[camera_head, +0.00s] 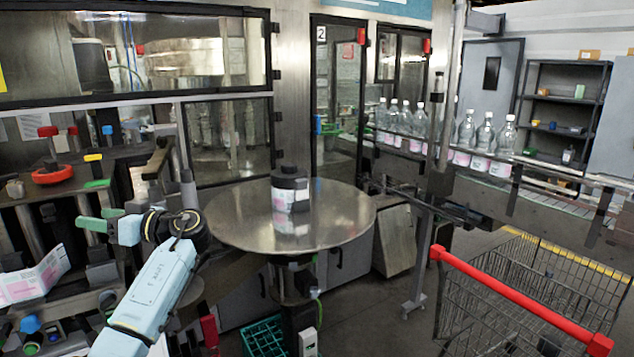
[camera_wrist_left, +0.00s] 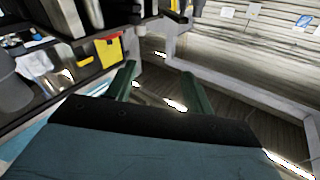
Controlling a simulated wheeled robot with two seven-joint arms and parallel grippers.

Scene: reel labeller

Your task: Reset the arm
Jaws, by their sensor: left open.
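My left arm reaches in from the lower left in the head view. Its left gripper (camera_head: 90,225) has green fingers and points left, towards the machine parts at the left. In the left wrist view the two green fingers (camera_wrist_left: 160,88) stand apart with nothing between them. Wooden floor and a pale metal frame show beyond them. My right gripper is not in either view.
Left of my arm are a red handwheel (camera_head: 52,175) and a printed sheet (camera_head: 35,280). A shopping cart (camera_head: 520,300) stands at the lower right. Bottles (camera_head: 485,140) line a conveyor behind.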

